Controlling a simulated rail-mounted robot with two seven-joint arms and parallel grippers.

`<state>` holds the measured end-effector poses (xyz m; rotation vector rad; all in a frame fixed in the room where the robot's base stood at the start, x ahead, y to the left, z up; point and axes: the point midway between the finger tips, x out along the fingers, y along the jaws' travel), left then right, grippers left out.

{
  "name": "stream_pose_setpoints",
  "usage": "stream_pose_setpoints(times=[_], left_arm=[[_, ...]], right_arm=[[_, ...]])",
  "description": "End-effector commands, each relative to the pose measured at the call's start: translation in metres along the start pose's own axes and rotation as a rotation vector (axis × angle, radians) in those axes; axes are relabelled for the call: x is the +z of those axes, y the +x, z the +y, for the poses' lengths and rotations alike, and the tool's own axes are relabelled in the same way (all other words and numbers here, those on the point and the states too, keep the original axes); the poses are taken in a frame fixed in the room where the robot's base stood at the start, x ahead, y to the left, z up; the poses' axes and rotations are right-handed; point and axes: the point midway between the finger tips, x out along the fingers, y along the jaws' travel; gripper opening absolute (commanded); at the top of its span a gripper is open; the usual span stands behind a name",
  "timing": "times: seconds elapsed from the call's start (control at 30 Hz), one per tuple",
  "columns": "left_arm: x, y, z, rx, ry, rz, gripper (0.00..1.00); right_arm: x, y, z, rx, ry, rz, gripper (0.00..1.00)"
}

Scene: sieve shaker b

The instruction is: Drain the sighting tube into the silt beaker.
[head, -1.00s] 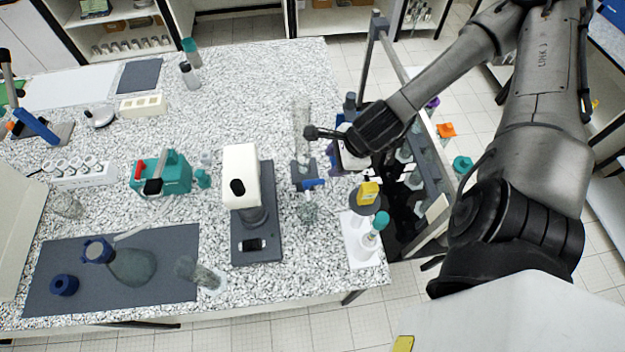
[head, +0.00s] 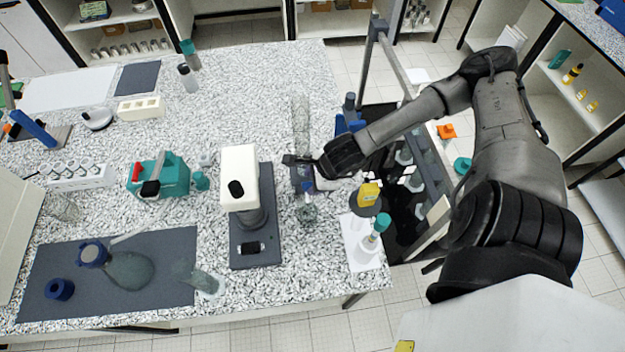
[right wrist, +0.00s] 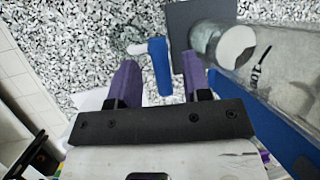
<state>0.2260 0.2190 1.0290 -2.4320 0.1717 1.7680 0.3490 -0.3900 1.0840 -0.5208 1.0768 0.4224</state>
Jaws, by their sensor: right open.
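The clear sighting tube (head: 301,115) stands upright on a grey stand, with a blue tap (head: 307,188) low on its front. A small glass beaker (head: 307,212), likely the silt beaker, stands just below the tap. My right gripper (head: 288,160) is beside the tube's lower part, partly covering the stand. In the right wrist view its purple fingers (right wrist: 159,75) are apart and empty. The blue tap handle (right wrist: 160,66) shows in the gap between them, seemingly beyond the tips. A clear cylinder, likely the tube (right wrist: 285,65), lies to the right there. My left gripper is out of view.
A white and grey instrument (head: 240,180) stands close left of the tap. A yellow container (head: 368,194) and a teal-capped bottle (head: 374,236) stand to the right, near the table edge. A teal device (head: 160,178) is further left.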

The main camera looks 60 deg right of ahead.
Motion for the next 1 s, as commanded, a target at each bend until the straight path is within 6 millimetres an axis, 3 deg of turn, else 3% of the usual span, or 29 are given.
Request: stream_pose_setpoints(times=[0.5, 0.9, 1.0], left_arm=[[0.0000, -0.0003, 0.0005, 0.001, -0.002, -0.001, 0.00], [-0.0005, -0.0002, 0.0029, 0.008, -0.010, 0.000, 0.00], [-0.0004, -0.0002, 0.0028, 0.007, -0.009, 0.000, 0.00]], right_arm=[[0.0003, 0.0079, 0.0001, 0.000, -0.001, 0.000, 0.43], [0.0003, 0.0078, 0.0002, 0.000, -0.001, 0.000, 0.05], [0.0003, 0.0078, 0.0003, 0.000, -0.001, -0.001, 0.00]])
